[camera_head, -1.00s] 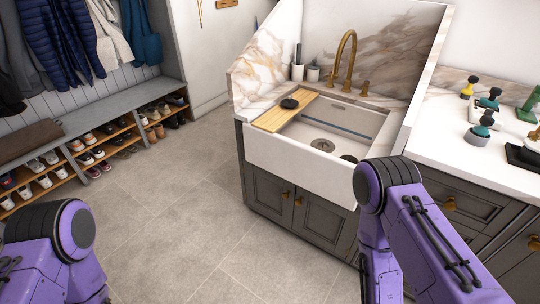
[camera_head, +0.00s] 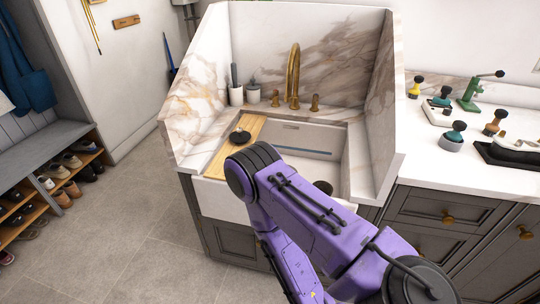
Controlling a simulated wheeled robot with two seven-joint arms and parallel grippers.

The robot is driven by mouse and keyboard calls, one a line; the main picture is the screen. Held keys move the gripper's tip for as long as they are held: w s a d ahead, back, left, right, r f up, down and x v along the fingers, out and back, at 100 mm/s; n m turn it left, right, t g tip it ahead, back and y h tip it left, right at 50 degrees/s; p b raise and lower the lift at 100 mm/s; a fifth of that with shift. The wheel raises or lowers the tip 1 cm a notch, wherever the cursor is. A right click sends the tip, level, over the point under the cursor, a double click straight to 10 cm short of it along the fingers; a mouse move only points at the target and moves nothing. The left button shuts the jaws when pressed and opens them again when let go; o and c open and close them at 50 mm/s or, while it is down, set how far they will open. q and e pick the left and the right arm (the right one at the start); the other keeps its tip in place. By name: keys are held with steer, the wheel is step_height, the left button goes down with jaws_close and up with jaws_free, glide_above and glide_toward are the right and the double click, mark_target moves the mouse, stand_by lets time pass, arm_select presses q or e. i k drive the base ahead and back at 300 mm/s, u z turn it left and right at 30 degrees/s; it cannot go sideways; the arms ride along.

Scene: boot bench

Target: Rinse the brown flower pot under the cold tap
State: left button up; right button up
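The white sink (camera_head: 220,199) stands in a marble surround, partly hidden by my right arm. A gold gooseneck spout (camera_head: 292,75) rises at its back, with a left tap handle (camera_head: 275,98) and a right tap handle (camera_head: 314,102). No label shows which is cold, and I see no running water. A dark round object (camera_head: 323,187) sits in the basin's right part. It may be the brown flower pot, but it is too small and partly covered to tell. Neither gripper is in view; only my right arm's links cross the sink front.
A wooden board (camera_head: 232,147) spans the sink's left side with a dark knobbed item (camera_head: 240,136) on it. Containers (camera_head: 236,94) stand behind. The right counter (camera_head: 435,165) holds several small tools and a black tray (camera_head: 506,156). A shoe bench (camera_head: 45,160) is left; floor between is clear.

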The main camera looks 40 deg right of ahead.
mark_target(316, 96)
steer(key=z, duration=0.45)
steer(key=i, duration=0.75)
steer(key=z, duration=1.15)
steer(key=i, duration=0.3)
steer(key=u, duration=0.7)
steer(key=k, duration=0.6)
steer(key=z, duration=0.05)
